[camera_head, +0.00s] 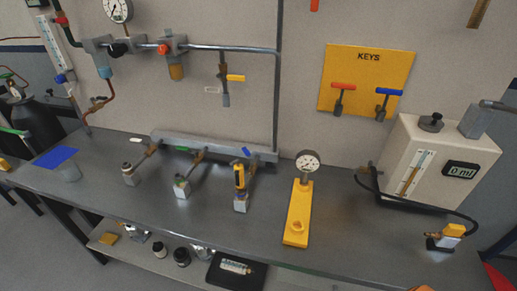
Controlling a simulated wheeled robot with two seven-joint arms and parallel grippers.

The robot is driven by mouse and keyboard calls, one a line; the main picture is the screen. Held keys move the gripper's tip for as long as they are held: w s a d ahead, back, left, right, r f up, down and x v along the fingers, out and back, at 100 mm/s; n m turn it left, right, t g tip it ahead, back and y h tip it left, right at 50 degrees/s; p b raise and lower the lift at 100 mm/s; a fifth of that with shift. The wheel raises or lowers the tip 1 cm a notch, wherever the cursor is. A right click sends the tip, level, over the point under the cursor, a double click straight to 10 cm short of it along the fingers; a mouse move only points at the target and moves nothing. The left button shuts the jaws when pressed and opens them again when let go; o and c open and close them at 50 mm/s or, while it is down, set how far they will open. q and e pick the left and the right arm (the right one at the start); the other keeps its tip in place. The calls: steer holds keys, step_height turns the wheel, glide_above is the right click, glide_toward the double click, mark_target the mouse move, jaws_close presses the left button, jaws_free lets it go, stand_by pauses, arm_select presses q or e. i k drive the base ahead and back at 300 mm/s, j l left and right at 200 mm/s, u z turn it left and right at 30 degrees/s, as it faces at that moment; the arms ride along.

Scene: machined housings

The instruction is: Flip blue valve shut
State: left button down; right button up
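A small blue valve handle (246,151) sits on the right part of a grey manifold bar (215,148) at the back of the bench. The handle lies slanted, its left end higher and farther back. Below it, an outlet leads to a yellow-and-black device (240,177) above a grey block (241,203). A green handle (182,149) and a whitish handle (135,140) lie along the bar to its left. Neither of my grippers can be made out in this view.
A yellow stand with a gauge (298,213) stands right of the valve. A white metering box (436,160) with a black hose is farther right. A yellow KEYS board (366,79) hangs on the wall. The front middle of the grey bench (160,212) is clear.

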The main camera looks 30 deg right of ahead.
mark_target(247, 153)
steer(key=i+j+z, duration=0.1)
steer(key=z, duration=0.3)
steer(key=i+j+z, duration=0.1)
steer(key=z, duration=0.3)
steer(key=i+j+z, duration=0.1)
steer(key=z, duration=0.3)
steer(key=j+z, duration=0.2)
steer(key=z, duration=0.2)
steer(key=i+j+z, duration=0.1)
steer(key=j+z, duration=0.15)
steer(key=z, duration=0.15)
